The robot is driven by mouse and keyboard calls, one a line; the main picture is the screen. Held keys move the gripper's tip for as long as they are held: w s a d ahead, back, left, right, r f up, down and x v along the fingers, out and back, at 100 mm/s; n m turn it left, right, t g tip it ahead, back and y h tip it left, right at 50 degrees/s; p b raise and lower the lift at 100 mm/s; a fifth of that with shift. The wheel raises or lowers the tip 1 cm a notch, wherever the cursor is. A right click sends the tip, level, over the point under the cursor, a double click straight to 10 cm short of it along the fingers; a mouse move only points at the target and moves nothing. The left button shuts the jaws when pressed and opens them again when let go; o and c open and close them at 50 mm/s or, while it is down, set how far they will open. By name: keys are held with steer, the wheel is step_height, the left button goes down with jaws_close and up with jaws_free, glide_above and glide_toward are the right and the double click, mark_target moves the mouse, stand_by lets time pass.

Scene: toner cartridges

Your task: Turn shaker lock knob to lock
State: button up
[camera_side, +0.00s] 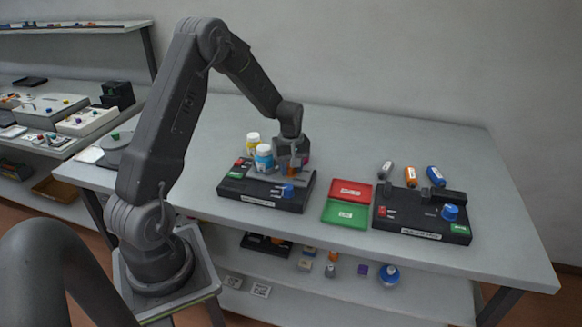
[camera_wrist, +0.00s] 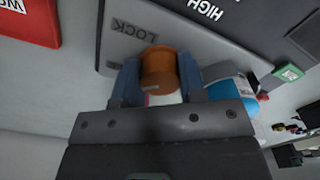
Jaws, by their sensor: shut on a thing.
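The shaker (camera_side: 250,199) is a dark box with a grey top plate, left of centre on the table in the side view. In the wrist view, the orange lock knob (camera_wrist: 160,68) stands on the grey plate (camera_wrist: 120,50) beside the printed word LOCK. My gripper (camera_wrist: 160,82) has its two blue fingers on either side of this knob and is shut on it. In the side view my gripper (camera_side: 291,164) is low over the right part of the shaker, and a little orange shows below it. The knob's exact angle is hard to tell.
A blue-capped bottle (camera_side: 264,157) and a yellow-capped bottle (camera_side: 253,142) stand close left of my gripper. A blue knob (camera_side: 288,190) is on the shaker's front. A red tray (camera_side: 350,192), a green tray (camera_side: 345,214) and another dark device (camera_side: 421,222) are to the right.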

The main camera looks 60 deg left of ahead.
steer(key=m, duration=0.8)
steer(key=shift+a+r+m, duration=0.1)
steer(key=shift+m, duration=0.2)
steer(key=m, duration=0.4)
steer(key=shift+a+m, duration=0.1)
steer(key=shift+m, duration=2)
steer(key=o, duration=0.6)
steer(key=shift+o, duration=0.2)
steer(key=shift+s, duration=0.1)
step_height(320, 180, up, 14)
